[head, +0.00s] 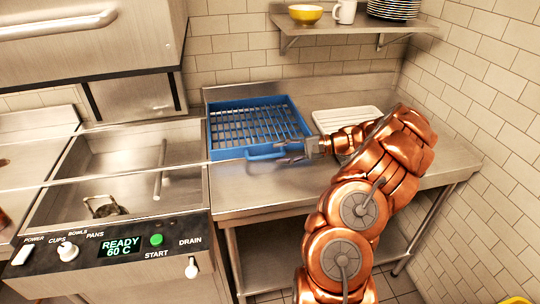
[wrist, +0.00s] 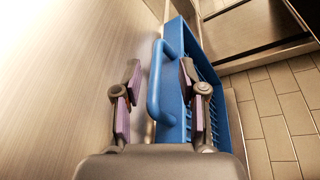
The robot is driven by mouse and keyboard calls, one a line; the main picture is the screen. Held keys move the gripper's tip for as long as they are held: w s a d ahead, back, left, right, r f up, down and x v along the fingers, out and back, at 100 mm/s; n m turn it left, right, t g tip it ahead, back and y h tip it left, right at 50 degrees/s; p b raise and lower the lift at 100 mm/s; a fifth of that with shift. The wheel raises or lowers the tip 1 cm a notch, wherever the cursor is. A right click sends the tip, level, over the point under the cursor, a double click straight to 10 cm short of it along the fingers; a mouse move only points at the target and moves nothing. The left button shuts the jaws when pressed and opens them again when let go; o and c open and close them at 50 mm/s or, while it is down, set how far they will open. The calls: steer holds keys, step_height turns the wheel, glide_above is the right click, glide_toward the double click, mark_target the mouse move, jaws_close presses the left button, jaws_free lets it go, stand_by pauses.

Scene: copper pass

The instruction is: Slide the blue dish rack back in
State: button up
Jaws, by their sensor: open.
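The blue dish rack (head: 222,134) sits on the steel counter, to the right of the sink, in the head view. Its blue front handle (head: 268,152) faces my arm. My gripper (head: 300,152) is at the right end of the handle in the head view. In the wrist view, my gripper (wrist: 157,92) is open, with one finger on each side of the handle bar (wrist: 154,85). The rack body (wrist: 190,45) extends beyond the fingers there. I cannot tell whether either finger touches the handle.
A white tray (head: 330,118) lies on the counter right of the rack, behind my arm. The sink (head: 125,165) and a control panel (head: 110,247) are at left. A shelf (head: 360,24) above holds a yellow bowl (head: 306,14), a white mug (head: 345,11) and stacked plates (head: 394,8).

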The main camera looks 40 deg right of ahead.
mark_target(275, 155)
steer(key=shift+m+t, duration=0.5)
steer(key=shift+t, duration=0.1)
steer(key=d, duration=0.1)
steer(key=d+f, duration=0.1)
steer(key=d, duration=0.1)
steer(key=shift+s+d+f, duration=0.3)
steer(key=shift+s+f, duration=0.05)
steer(key=p+x, duration=0.2)
steer(key=x, duration=0.4)
steer(key=shift+w, duration=0.1)
steer(key=shift+w+a+f+p, duration=0.25)
steer(key=shift+w+a+p, duration=0.05)
steer(key=shift+w+a, duration=0.2)
jaws_close()
